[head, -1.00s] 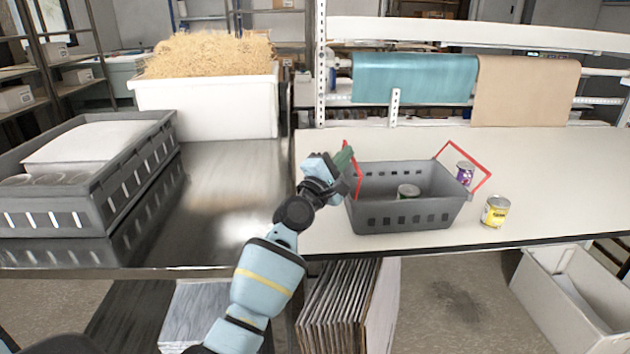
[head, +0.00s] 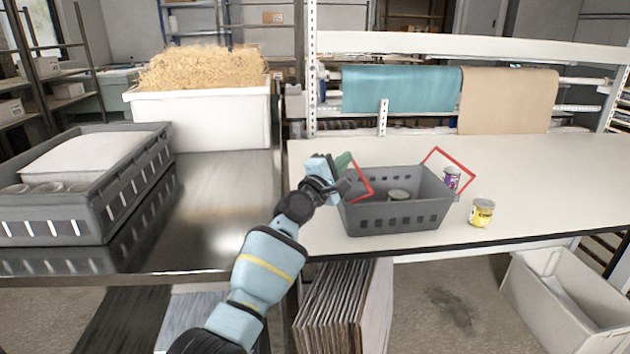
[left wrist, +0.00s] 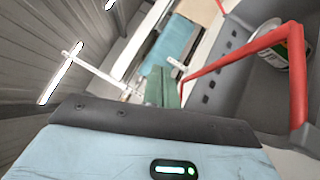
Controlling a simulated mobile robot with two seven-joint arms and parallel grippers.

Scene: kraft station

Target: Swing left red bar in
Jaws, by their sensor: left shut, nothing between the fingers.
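A grey basket (head: 398,220) stands on the white table. Its left red bar (head: 364,178) leans inward over the basket's left end, and it shows large in the left wrist view (left wrist: 240,52). The right red bar (head: 449,158) sticks up and outward at the right end. My left gripper (head: 344,162) is at the left end, just outside and beside the left bar. Its green fingers (left wrist: 160,88) are shut and empty. Whether they touch the bar cannot be told. My right gripper is not in view.
A can (head: 398,194) is in the basket. A purple can (head: 451,178) stands behind its right end, and a yellow can (head: 481,212) stands right of it. A grey crate (head: 95,215) is at the left. The table's right side is clear.

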